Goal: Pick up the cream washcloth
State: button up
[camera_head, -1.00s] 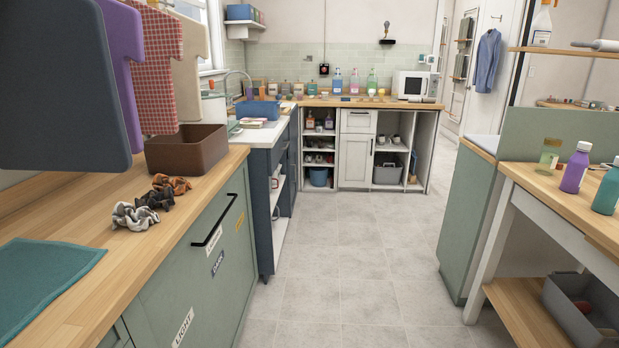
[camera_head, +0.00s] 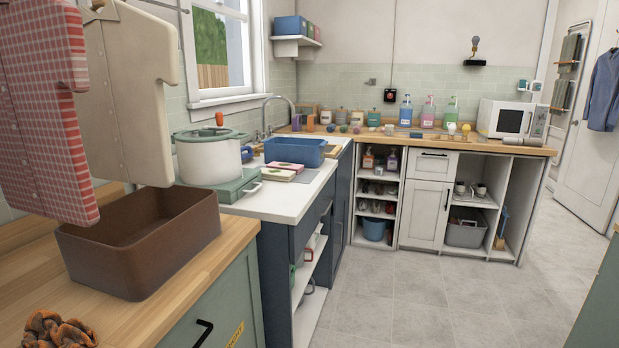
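I cannot make out a cream washcloth for certain in this view. A cream shirt-shaped garment (camera_head: 128,95) hangs at the left above a brown bin (camera_head: 140,243); it does not look like a washcloth. Small folded items (camera_head: 285,170) in pink and white lie on the white counter in front of a blue basin. My gripper is not in view.
The wooden counter (camera_head: 232,250) with the brown bin and an orange-brown scrunchie (camera_head: 58,331) is close at the left. A white pot (camera_head: 209,155) and blue basin (camera_head: 295,151) stand beyond. The tiled floor (camera_head: 420,305) at centre right is clear.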

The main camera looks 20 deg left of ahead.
aim_at(276, 175)
jog(key=i+u, duration=0.1)
jog(key=i, duration=0.85)
jog(key=i+l, duration=0.2)
jog(key=i, duration=0.75)
jog(key=i+l+u, duration=0.15)
jog(key=i+u, duration=0.25)
jog(key=i+l+u, duration=0.35)
jog(key=i, duration=0.15)
jog(key=i+l+u, duration=0.4)
jog(key=i, duration=0.2)
